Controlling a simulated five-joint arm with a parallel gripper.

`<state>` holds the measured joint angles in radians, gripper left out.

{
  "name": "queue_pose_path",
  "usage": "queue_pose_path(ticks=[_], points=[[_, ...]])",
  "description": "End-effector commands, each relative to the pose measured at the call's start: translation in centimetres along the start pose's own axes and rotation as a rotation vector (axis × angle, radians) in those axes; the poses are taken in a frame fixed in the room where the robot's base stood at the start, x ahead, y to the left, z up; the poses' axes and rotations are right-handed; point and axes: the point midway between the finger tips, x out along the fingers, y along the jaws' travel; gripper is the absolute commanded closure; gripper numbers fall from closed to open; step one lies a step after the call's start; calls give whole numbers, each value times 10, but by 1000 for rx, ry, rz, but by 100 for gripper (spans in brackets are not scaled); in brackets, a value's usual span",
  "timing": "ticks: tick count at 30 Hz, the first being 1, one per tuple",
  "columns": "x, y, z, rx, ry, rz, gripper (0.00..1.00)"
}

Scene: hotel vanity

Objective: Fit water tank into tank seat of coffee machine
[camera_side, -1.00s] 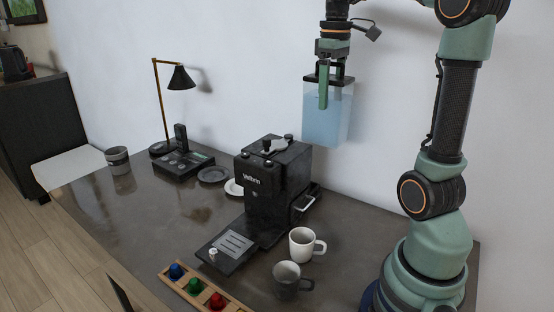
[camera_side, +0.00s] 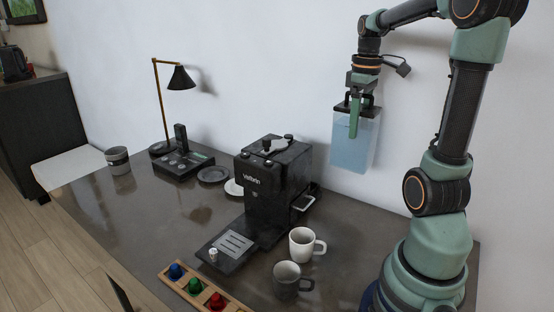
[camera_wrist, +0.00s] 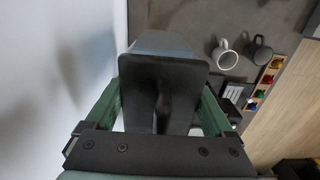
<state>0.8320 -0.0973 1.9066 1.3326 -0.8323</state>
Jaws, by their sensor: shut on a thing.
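My gripper (camera_side: 361,104) is shut on the water tank (camera_side: 352,146), a clear box of bluish water with a black lid and handle. The tank hangs upright in the air to the right of the coffee machine, near the wall. In the wrist view the tank's dark lid (camera_wrist: 140,90) fills the space between the green fingers of my gripper (camera_wrist: 160,108). The coffee machine (camera_side: 262,185) is black and stands on the vanity top, with its drip tray (camera_side: 222,252) toward the front. The tank seat is not clearly seen from this side.
A white mug (camera_side: 301,246) and a grey mug (camera_side: 287,280) stand right of the drip tray. A wooden capsule rack (camera_side: 184,287) lies at the front edge. A phone (camera_side: 181,160), a lamp (camera_side: 181,78) and a dark saucer (camera_side: 212,174) are behind left.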

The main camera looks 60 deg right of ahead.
Motion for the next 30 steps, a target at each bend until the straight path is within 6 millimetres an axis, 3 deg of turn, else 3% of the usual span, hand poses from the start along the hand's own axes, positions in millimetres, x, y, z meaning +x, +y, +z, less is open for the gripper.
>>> queue_pose_path(ticks=[13,30], points=[[103,0,0,0,-3,-3,100],[161,0,0,1,0,0,100]])
